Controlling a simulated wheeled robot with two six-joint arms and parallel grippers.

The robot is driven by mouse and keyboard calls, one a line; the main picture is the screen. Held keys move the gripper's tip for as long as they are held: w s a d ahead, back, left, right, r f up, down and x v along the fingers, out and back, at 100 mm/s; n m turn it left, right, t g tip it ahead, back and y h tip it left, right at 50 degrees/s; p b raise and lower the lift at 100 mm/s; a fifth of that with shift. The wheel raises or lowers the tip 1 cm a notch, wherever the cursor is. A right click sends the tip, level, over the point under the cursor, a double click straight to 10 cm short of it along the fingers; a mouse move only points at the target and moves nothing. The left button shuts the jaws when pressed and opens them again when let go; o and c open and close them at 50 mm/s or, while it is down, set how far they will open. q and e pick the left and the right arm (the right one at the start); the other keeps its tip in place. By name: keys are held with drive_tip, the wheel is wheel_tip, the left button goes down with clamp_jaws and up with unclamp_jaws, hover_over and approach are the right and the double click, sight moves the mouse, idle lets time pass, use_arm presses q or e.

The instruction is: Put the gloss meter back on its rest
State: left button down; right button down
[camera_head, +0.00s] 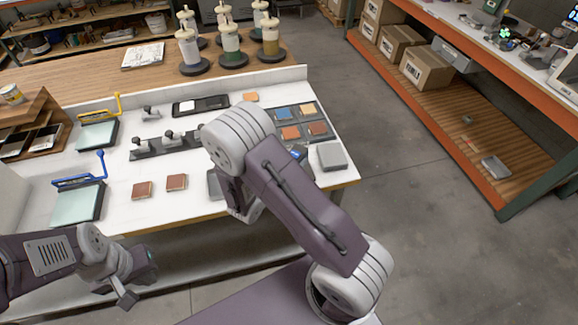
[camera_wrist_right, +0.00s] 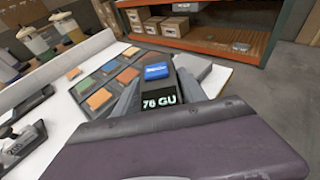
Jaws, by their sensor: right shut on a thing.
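The gloss meter (camera_wrist_right: 158,88) is a dark block with a blue top and a lit display reading 76 GU. My right gripper (camera_wrist_right: 157,92) is shut on it, one finger on each side, at the tiled panel's near right edge. In the head view only a bit of the meter (camera_head: 298,152) shows past my right arm, which hides the gripper. A flat grey block (camera_head: 331,156), possibly the rest, lies right of it; I cannot tell whether the meter touches anything below. My left gripper (camera_head: 138,278) is over the bench's front edge, its jaw opening unclear.
A dark panel of coloured tiles (camera_head: 284,124) lies behind the meter. A dark rail with grey tools (camera_head: 165,145), two brown tiles (camera_head: 160,185) and pale plates with blue and yellow handles (camera_head: 80,200) lie to the left. Colorant canisters (camera_head: 230,48) stand behind.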

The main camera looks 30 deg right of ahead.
drive_tip(key=w+f, duration=0.1)
drive_tip(key=w, duration=0.1)
drive_tip(key=w+f, duration=0.1)
drive_tip(key=w, duration=0.1)
drive_tip(key=shift+d+f, duration=0.15)
drive_tip(key=shift+f, duration=0.3)
wheel_tip(320, 180, down, 3)
drive_tip(key=shift+s+r+p, duration=0.1)
drive_tip(key=shift+s+p, duration=0.05)
drive_tip(key=shift+p, duration=0.3)
drive_tip(key=shift+f, duration=0.3)
drive_tip(key=shift+f, duration=0.2)
drive_tip(key=c, duration=0.6)
unclamp_jaws()
drive_tip(key=shift+c, duration=0.2)
